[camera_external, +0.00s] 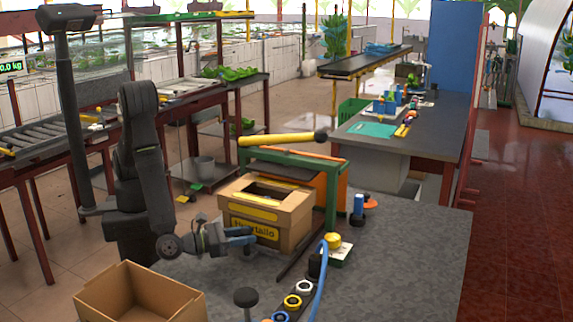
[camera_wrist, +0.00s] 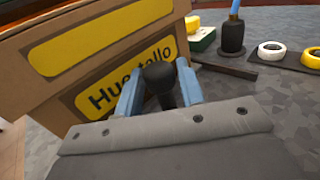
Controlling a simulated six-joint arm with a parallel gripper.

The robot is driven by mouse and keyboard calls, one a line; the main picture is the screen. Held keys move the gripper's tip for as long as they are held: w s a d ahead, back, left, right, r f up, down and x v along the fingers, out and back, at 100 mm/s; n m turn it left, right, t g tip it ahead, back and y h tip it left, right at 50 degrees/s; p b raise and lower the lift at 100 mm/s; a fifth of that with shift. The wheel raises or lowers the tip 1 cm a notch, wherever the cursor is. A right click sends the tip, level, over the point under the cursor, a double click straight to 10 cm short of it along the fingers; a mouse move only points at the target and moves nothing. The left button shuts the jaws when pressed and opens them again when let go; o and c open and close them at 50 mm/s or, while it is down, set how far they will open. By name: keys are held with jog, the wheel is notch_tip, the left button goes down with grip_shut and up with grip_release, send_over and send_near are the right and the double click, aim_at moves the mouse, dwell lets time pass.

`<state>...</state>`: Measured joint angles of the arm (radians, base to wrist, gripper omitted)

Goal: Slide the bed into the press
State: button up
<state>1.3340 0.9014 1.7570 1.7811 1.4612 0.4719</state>
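The press has a green frame (camera_external: 332,200), an orange side panel (camera_external: 333,186) and a yellow lever (camera_external: 280,140) with a dark ball end. A cardboard box (camera_external: 291,222) with yellow labels stands upright at the front of the press; its front face (camera_wrist: 75,75) fills the upper left of the wrist view. The bed beneath the box is mostly hidden. A dark rail (camera_external: 296,261) runs out at the box's lower right. My gripper (camera_external: 252,236) is low in front of the box. Its blue fingers flank a black knob (camera_wrist: 160,80) and appear to touch it on both sides.
An open empty carton (camera_external: 140,295) stands at the front left. Tape rolls (camera_external: 292,301) and a blue hose (camera_external: 321,275) lie right of my gripper. A yellow-topped block (camera_external: 334,241) is near the rail. The grey surface at the right (camera_external: 410,265) is clear.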

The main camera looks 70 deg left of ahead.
jog(key=shift+w, duration=0.35)
grip_shut()
jog(key=w+a, duration=0.6)
grip_release()
